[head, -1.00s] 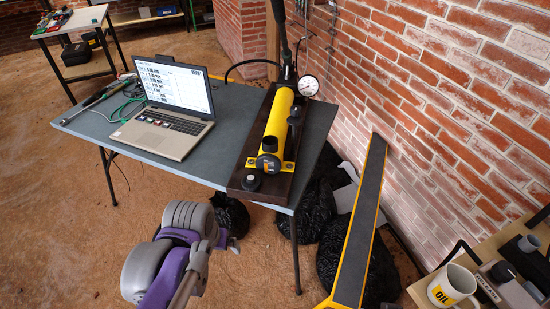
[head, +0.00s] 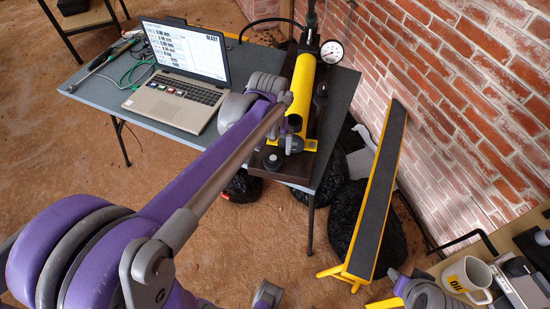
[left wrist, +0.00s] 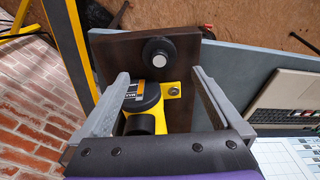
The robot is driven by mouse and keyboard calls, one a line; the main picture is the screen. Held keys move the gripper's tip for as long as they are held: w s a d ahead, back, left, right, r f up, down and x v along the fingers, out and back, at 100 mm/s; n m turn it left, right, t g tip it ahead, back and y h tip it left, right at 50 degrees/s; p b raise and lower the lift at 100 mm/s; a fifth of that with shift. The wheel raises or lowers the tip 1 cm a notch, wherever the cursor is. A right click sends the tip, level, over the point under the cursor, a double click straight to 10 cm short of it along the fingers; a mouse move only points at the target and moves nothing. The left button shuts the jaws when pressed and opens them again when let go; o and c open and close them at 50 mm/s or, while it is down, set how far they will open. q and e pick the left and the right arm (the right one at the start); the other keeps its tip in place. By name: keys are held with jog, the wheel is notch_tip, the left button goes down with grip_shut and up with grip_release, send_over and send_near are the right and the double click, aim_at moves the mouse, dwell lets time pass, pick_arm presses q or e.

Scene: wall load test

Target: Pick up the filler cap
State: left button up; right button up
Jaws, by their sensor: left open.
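The filler cap, as I take it, is a round black knob (head: 273,160) with a pale centre. It sits on the dark wooden board near the front corner, beside the yellow pump (head: 303,85). In the left wrist view the cap (left wrist: 159,52) shows from above, just beyond the fingertips. My left gripper (left wrist: 160,76) is open, with one finger on each side of the pump's black end and nothing held. In the head view my left arm reaches over the table edge to the pump; the fingers are mostly hidden.
An open laptop (head: 180,75) stands left of the pump on the grey table (head: 95,92). A pressure gauge (head: 332,51) is at the pump's far end. A yellow-edged dark beam (head: 378,195) leans near the brick wall. A mug (head: 467,278) stands lower right.

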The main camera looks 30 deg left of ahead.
aim_at(273, 158)
pick_arm(q)
jog(key=f, duration=0.4)
jog(key=w+f, duration=0.1)
jog(key=f, duration=0.2)
pick_arm(e)
jog(key=shift+f, duration=0.3)
pick_arm(q)
jog(key=shift+s, duration=0.1)
jog(key=c, duration=1.3)
jog(key=shift+o, duration=0.2)
jog(key=shift+r, duration=0.1)
